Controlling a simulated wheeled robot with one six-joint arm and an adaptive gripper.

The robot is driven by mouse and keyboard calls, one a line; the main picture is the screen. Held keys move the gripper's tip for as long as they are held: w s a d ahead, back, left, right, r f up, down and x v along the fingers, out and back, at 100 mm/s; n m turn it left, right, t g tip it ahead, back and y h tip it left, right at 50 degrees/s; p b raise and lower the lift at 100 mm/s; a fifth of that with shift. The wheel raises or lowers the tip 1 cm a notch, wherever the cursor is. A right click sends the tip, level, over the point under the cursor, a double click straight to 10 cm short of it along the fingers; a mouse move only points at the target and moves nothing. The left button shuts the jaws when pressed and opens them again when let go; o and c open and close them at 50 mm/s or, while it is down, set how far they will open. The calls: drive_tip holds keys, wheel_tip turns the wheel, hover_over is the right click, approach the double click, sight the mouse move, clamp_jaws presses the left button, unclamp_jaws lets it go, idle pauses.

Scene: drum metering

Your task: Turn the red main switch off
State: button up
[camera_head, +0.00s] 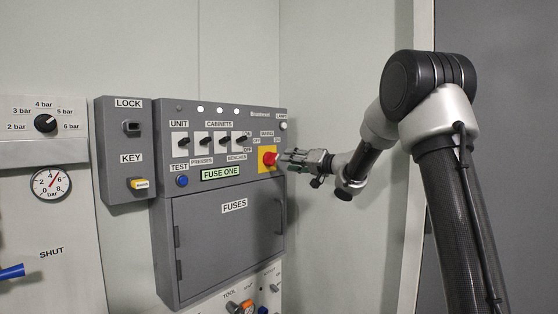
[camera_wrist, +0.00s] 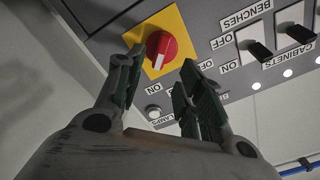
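The red main switch (camera_head: 269,158) is a round knob on a yellow plate (camera_head: 263,167) at the right edge of the grey panel. In the wrist view the red knob (camera_wrist: 161,47) carries a white mark, which points roughly toward the ON label (camera_wrist: 151,88). The OFF label (camera_wrist: 205,65) is to the right of it. My gripper (camera_head: 284,156) is just to the right of the knob in the head view. In the wrist view my gripper (camera_wrist: 155,75) has its fingers spread, with the knob showing beyond the gap. It appears empty; contact with the knob cannot be made out.
Cabinet switches (camera_head: 222,140) stand left of the yellow plate. A fuse door (camera_head: 230,235) is below, and a lock and key box (camera_head: 124,170) is at the left. A small lamp (camera_head: 283,126) sits above the knob. Bare wall lies right of the panel.

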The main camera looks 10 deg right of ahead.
sight(276, 159)
drive_tip(key=x, duration=0.7)
drive_tip(key=shift+a, duration=0.1)
clamp_jaws()
